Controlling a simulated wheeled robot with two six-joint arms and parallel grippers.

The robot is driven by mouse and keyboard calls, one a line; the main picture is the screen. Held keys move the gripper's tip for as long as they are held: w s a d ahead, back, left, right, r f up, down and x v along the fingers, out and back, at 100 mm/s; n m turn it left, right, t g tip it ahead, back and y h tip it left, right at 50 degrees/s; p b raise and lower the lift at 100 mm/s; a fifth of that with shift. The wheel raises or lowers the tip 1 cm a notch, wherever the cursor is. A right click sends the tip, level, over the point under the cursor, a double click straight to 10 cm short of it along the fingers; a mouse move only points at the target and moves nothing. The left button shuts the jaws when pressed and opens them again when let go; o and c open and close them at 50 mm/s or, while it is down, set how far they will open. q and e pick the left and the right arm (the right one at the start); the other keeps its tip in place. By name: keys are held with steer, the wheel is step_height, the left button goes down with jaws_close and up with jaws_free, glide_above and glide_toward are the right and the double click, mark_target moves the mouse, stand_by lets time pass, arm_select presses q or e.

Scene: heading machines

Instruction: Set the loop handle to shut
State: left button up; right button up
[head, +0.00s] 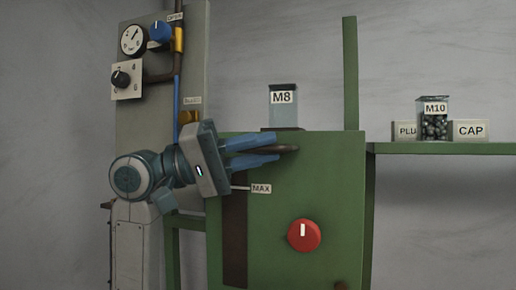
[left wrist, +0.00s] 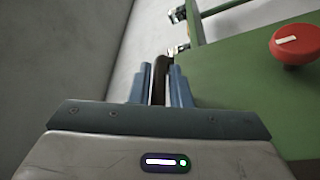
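A dark brown rounded bar, which looks like the loop handle (head: 289,148), sticks out at the upper front of the green machine (head: 330,200). My left gripper (head: 262,151) reaches in from the left, with its blue fingers on either side of the bar. In the left wrist view the bar (left wrist: 160,75) stands between the fingers (left wrist: 161,85), with little or no gap on either side. Much of the handle is hidden by the fingers, and no shut mark shows beside it. My right gripper is in neither view.
A red knob (head: 304,235) and a MAX label (head: 261,188) are on the green machine. An M8 jar (head: 283,112) stands on top. A grey panel (head: 140,125) with gauge and knobs is behind my arm. A shelf (head: 440,148) at right holds an M10 jar (head: 434,127).

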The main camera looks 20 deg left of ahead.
arm_select(q)
jaws_close()
steer(key=w+p, duration=0.1)
steer(key=w, duration=0.5)
steer(key=shift+w+r, duration=0.1)
steer(key=shift+w, duration=0.1)
steer(key=shift+s+r, duration=0.1)
steer(key=shift+o, duration=2.1)
jaws_free()
steer(key=shift+o, duration=0.2)
steer(key=shift+w+d, duration=0.15)
steer(key=shift+w, duration=0.1)
steer(key=shift+f, duration=0.2)
